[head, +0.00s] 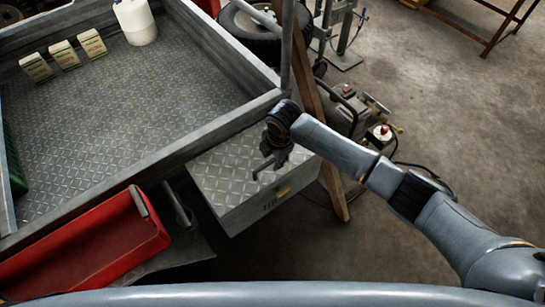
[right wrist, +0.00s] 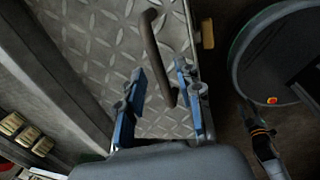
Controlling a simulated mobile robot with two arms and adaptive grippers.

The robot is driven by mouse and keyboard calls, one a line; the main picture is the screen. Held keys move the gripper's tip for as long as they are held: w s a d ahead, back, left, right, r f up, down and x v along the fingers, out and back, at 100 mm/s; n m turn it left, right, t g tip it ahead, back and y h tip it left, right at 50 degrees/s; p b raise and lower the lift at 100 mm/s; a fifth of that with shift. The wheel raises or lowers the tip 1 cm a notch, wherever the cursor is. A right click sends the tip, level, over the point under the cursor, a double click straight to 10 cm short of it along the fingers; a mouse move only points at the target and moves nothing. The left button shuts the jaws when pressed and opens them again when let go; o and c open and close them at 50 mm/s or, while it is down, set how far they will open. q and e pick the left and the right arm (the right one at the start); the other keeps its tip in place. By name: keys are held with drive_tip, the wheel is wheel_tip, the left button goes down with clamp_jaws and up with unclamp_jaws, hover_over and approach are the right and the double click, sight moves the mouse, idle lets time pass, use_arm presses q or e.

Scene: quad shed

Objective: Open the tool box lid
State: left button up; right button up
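The tool box (head: 241,182) is a grey metal chest with a diamond-plate lid, beside the corner of a trailer bed. Its lid looks shut and flat. A dark bent bar handle (right wrist: 154,52) stands on the lid; it also shows in the head view (head: 264,167). A yellow latch (head: 283,192) is on the front face. My right gripper (right wrist: 160,98) is over the lid, its blue fingers apart, with the handle's near end between them in the wrist picture. I cannot tell whether they touch it.
The trailer bed (head: 120,110) with raised metal sides lies left of the box and holds several cartons and a white jug (head: 136,22). A red tray (head: 85,250) is at the lower left. A wooden post (head: 333,189) stands right of the box.

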clamp_jaws()
idle(0.3)
